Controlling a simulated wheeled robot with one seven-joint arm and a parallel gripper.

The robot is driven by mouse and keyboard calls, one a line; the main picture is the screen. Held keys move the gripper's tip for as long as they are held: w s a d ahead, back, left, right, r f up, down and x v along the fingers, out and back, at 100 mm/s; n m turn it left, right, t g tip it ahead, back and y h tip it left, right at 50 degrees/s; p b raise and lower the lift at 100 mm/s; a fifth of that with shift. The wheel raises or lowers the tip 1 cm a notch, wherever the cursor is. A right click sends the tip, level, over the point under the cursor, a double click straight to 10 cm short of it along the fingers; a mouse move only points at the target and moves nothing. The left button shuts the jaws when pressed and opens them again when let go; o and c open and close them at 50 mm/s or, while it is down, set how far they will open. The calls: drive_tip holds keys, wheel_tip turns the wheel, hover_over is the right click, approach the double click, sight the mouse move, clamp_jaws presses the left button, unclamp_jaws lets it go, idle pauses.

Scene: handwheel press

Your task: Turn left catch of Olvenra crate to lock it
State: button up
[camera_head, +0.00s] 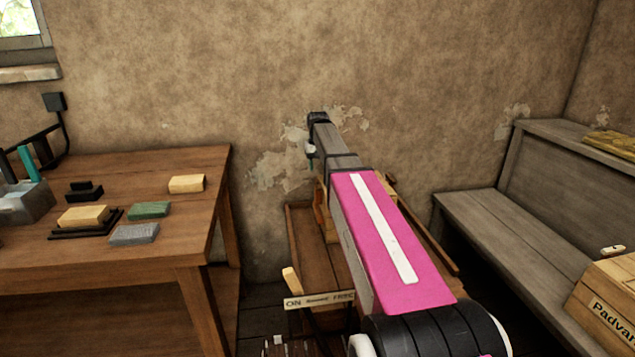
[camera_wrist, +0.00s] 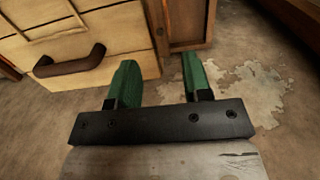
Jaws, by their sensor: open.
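In the wrist view, a pale wooden crate (camera_wrist: 125,45) fills the upper left, with a curved dark brown handle (camera_wrist: 70,62) on its face. I cannot read a name on it, and no left catch can be made out clearly. Part of a pale wooden crate (camera_head: 321,208) also shows behind my arm in the head view, mostly hidden. My gripper (camera_wrist: 158,68) has two green fingers, spread apart with nothing between them. Its left finger overlaps the crate's lower edge in the picture; I cannot tell whether they touch. In the head view, my arm hides most of the gripper.
A wooden table (camera_head: 190,235) with small blocks stands at the left. A brown wooden stand (camera_head: 303,240) is behind my arm. The wall (camera_head: 400,80) has peeled patches.

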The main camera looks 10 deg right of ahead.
sight(318, 183)
wheel_tip(318, 183, down, 7)
drive_tip(key=shift+f, duration=0.2)
idle(0.3)
clamp_jaws()
